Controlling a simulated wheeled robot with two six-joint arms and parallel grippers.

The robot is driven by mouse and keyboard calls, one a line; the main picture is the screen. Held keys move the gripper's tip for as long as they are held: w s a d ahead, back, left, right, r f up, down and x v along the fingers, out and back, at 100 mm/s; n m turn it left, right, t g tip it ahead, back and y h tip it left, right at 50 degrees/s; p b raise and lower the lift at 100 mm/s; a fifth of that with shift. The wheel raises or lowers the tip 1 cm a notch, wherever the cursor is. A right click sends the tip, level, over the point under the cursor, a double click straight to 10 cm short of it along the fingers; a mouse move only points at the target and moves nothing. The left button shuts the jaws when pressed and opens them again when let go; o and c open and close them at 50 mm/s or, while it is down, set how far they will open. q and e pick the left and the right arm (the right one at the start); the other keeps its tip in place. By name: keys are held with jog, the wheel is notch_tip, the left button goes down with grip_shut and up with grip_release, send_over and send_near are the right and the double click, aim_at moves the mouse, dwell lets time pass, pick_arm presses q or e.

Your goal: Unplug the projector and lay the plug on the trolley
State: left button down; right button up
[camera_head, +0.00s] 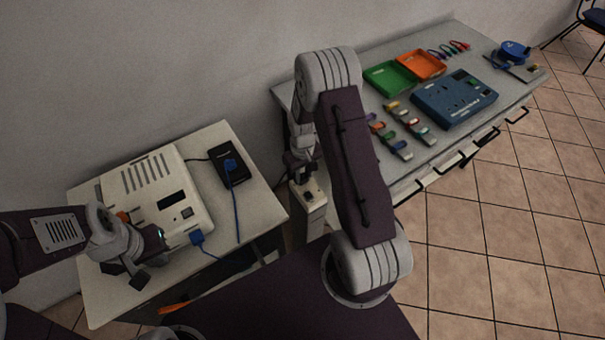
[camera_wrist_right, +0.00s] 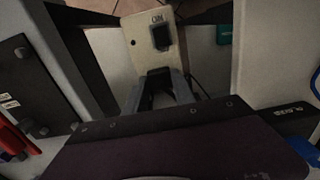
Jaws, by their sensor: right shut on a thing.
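A cream box with vent slots and a small dark window, which looks like the projector (camera_head: 170,185), sits on the small cream table (camera_head: 262,205), which may be the trolley. My right gripper (camera_head: 303,177) is low over a cream post with a socket face (camera_head: 309,208). In the right wrist view, the fingers (camera_wrist_right: 164,84) are shut on a small dark thing at the post's face (camera_wrist_right: 135,32). It looks like a plug, mostly hidden by the fingers; I cannot tell if it is seated. My left gripper (camera_head: 125,273) looks open, over the small table's front left.
A blue plug (camera_head: 197,238) and a black box (camera_head: 229,168) with a blue plug and cable are on the small table. The bench at the right holds a blue unit (camera_head: 454,99), green (camera_head: 389,78) and orange (camera_head: 421,64) trays. The small table's right front corner is fairly clear.

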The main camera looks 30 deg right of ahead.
aim_at(303, 177)
grip_shut()
jog(key=shift+r, duration=0.1)
jog(key=shift+r+p, duration=1.5)
jog(key=shift+o, duration=0.2)
grip_release()
grip_shut()
